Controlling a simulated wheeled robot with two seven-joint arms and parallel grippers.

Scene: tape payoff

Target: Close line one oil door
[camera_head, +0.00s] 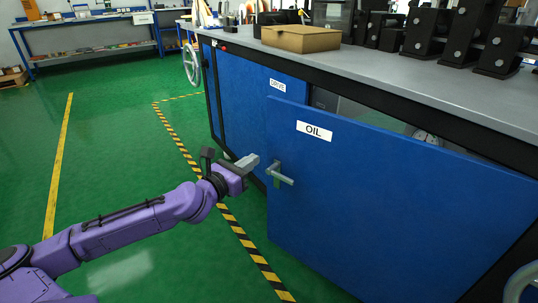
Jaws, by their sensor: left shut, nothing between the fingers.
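The oil door (375,205) is a large blue panel with a white OIL label (314,131), on the front of the machine cabinet. It stands partly open, with a gap along its top edge that shows part of the inside. Its metal handle (279,174) sits near its left edge. My left gripper (249,161) is at the end of the purple arm, just left of the handle. It is shut and holds nothing. It looks close to the handle, but I cannot tell whether they touch. My right gripper is not in view.
The drive door (243,98) beside it looks closed. A handwheel (191,65) is on the cabinet's far end. A cardboard box (301,38) and black machine parts stand on the grey top. Green floor with striped tape (238,232) is clear at left.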

